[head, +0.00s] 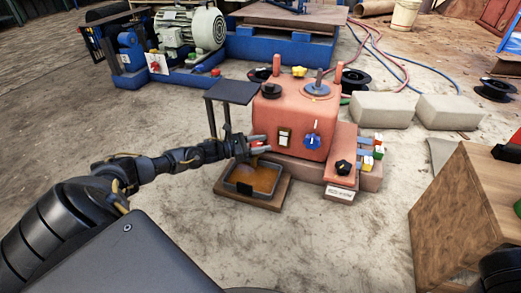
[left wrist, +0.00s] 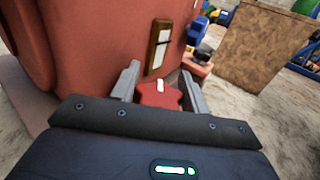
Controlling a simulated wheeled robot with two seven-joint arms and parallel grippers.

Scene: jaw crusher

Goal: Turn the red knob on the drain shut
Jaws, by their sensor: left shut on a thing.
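The red knob (left wrist: 158,93) has a lobed rim and a white mark on its top. It sits between the two grey fingers of my left gripper (left wrist: 160,88) in the left wrist view, low on the front of the salmon-red machine housing (left wrist: 85,45). In the head view my left gripper (head: 262,144) reaches in from the left to the lower left front of the housing (head: 290,120), shut on the knob. The drain itself is hidden behind the gripper. My right gripper is not seen.
A tray (head: 229,187) with orange-brown contents lies on a wooden board below the gripper. A black stand (head: 232,91) rises just behind my left wrist. A blue knob (head: 312,141) and a rocker switch (head: 285,137) are on the housing. A wooden crate (head: 470,220) stands right.

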